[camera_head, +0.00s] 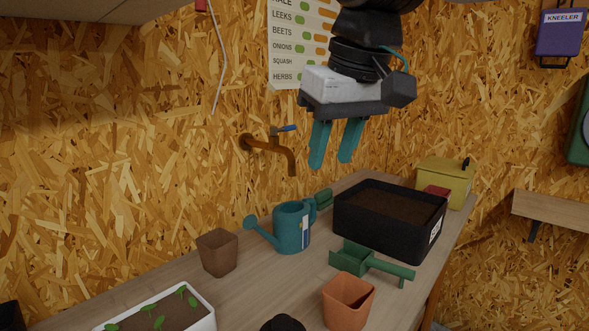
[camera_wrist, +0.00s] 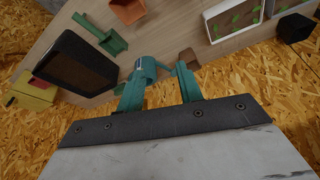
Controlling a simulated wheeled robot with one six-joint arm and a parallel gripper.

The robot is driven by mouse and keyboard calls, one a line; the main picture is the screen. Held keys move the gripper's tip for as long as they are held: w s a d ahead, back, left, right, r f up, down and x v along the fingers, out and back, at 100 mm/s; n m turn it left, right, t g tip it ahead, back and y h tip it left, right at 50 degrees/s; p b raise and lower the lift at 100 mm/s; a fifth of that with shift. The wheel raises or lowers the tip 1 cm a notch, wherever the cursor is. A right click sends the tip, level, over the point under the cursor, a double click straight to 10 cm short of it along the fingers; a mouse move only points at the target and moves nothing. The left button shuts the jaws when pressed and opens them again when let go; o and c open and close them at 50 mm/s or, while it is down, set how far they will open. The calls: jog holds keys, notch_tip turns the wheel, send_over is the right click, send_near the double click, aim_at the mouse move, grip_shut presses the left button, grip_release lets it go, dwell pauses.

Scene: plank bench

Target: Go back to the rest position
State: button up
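My gripper (camera_head: 334,155) hangs high above the back of the bench in the head view, its two teal fingers pointing down and apart. It is open, with nothing between the fingers. In the wrist view the fingers (camera_wrist: 160,85) are also spread and empty, above the bench (camera_wrist: 165,35). The teal watering can (camera_head: 291,228) stands on the bench (camera_head: 262,285) below and left of the gripper in the head view. It shows partly behind the fingers in the wrist view (camera_wrist: 149,66). The gripper touches nothing.
A black soil tub (camera_head: 385,222), yellow box (camera_head: 443,180), green scoop (camera_head: 365,262), brown pot (camera_head: 217,254), terracotta pot (camera_head: 348,300) and white seedling planter (camera_head: 207,322) stand on the bench. A brass tap (camera_head: 270,147) juts from the wall near the gripper. A planting chart (camera_head: 290,50) hangs behind it.

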jog(key=s+d+f+m+g+h, duration=0.1)
jog(key=s+d+f+m, duration=0.2)
jog(key=s+d+f, duration=0.4)
jog(key=s+d+f+m+g, duration=0.1)
jog(key=s+d+f+m, duration=0.2)
jog(key=s+d+f, duration=0.5)
jog(key=d+f, duration=0.6)
jog(key=shift+s+d+h, duration=0.2)
jog(key=shift+s+h, duration=0.1)
jog(key=shift+h, duration=0.1)
